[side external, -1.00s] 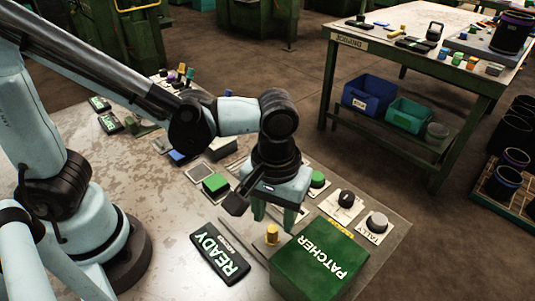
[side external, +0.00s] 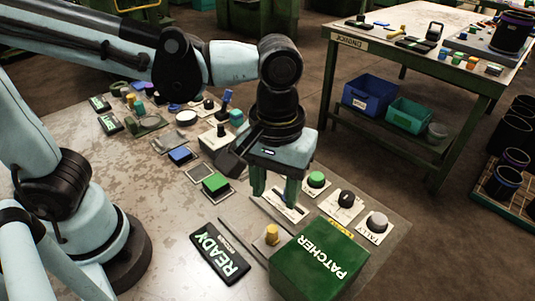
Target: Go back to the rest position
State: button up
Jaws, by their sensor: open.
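My gripper (side external: 274,186) hangs fingers down above the right part of the work table (side external: 185,235). Its two green fingers are apart, and I see nothing between them. It is behind the green PATCHER box (side external: 320,264) and the small yellow knob (side external: 272,234), apart from both in the picture. A slotted plate (side external: 288,210) lies just below and right of the fingers. My arm reaches in from the left, raised over the table.
A black READY sign (side external: 220,252) lies in front. A green block (side external: 215,184), a blue block (side external: 180,155), a green button (side external: 316,180), a black knob (side external: 346,198) and a grey knob (side external: 377,221) surround the gripper. A second table (side external: 440,75) stands behind.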

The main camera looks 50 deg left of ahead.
jog(key=w+a+m+t, duration=0.1)
jog(key=a+m+t, duration=0.1)
jog(key=a, duration=0.7)
jog(key=w+a+m+t, duration=0.2)
jog(key=a+t, duration=0.3)
jog(key=a, duration=0.4)
jog(key=shift+w+r, duration=0.2)
jog(key=shift+w, duration=0.05)
